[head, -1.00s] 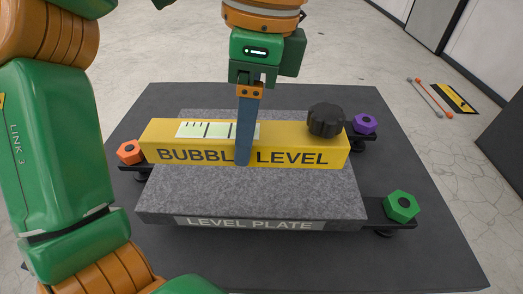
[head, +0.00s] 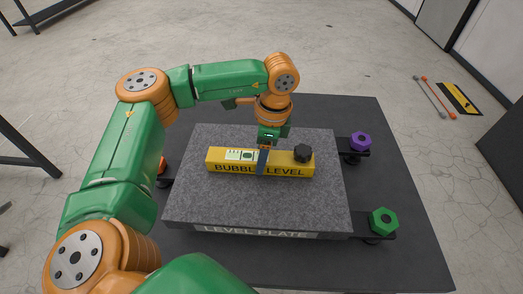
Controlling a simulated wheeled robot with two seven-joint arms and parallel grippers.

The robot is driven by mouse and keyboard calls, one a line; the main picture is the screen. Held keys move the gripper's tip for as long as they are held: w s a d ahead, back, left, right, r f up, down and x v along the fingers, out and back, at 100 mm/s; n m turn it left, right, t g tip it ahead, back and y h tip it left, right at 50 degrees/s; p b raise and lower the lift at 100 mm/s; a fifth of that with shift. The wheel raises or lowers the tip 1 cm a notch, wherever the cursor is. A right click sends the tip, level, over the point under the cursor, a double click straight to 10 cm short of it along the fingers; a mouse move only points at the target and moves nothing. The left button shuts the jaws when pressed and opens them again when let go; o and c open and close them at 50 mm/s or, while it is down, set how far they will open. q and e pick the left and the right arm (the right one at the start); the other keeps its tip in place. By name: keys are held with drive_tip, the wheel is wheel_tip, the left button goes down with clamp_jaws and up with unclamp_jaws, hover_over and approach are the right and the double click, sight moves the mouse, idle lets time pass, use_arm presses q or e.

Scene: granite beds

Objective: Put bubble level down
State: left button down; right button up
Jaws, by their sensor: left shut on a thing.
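The yellow bubble level (head: 221,167) has a black knob (head: 302,153) at its right end and a pale vial window on top. It lies lengthwise at or just above the far half of the grey granite level plate (head: 250,205); I cannot tell whether it touches. My left gripper (head: 263,163) reaches down from above and is shut on the level near its middle. One blue finger covers part of the lettering on the front face. My right gripper is not in view.
A purple knob (head: 360,142) and a green knob (head: 383,221) sit on feet at the plate's right side. An orange knob (head: 162,166) is partly hidden at the left by my arm. The near half of the plate is bare.

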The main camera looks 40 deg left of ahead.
sight(269, 158)
use_arm(q)
drive_tip(key=shift+c, duration=0.9)
unclamp_jaws()
wheel_tip(269, 158, up, 12)
drive_tip(key=d, duration=0.1)
drive_tip(key=shift+w+d+p, duration=0.3)
drive_tip(key=shift+w+p, duration=0.05)
drive_tip(key=shift+w, duration=0.05)
